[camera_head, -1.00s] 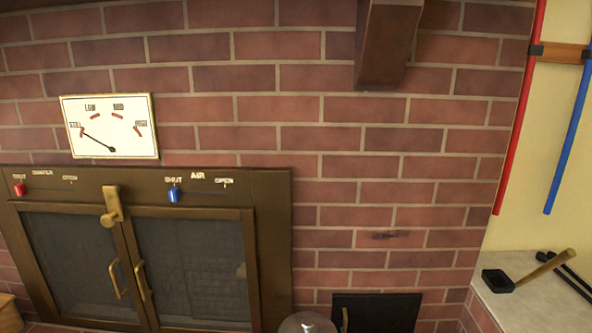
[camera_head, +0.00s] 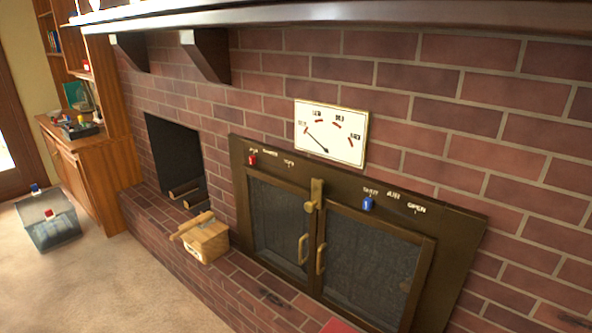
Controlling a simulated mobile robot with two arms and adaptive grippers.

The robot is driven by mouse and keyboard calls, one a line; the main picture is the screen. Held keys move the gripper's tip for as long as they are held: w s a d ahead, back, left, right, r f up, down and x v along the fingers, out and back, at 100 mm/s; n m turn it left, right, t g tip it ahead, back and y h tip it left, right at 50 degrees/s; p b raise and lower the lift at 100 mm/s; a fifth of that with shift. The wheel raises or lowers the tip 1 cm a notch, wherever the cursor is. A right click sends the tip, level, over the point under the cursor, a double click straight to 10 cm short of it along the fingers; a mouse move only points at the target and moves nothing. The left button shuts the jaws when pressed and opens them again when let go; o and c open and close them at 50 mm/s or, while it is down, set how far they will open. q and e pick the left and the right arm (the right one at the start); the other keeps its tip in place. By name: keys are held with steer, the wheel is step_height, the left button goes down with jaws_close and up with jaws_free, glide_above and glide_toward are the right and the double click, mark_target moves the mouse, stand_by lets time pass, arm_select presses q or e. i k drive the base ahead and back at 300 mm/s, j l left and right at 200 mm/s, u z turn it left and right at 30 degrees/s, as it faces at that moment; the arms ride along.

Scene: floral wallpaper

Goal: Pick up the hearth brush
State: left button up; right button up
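I cannot make out a hearth brush in the head view. The brick hearth ledge (camera_head: 245,285) runs along the foot of the brick wall. A wooden box (camera_head: 205,242) stands on it, with a light wooden stick-like piece on top. Neither of my grippers is in view.
Brass-framed fireplace doors (camera_head: 362,262) are shut, under a white dial (camera_head: 331,132). Left of them is a dark opening (camera_head: 172,150) with logs. A mantel (camera_head: 330,17) overhangs. A wooden cabinet (camera_head: 85,170) and a clear bin (camera_head: 50,228) stand left. The carpet (camera_head: 120,285) is open in front.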

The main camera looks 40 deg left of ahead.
mark_target(205, 220)
steer(key=u, duration=1.85)
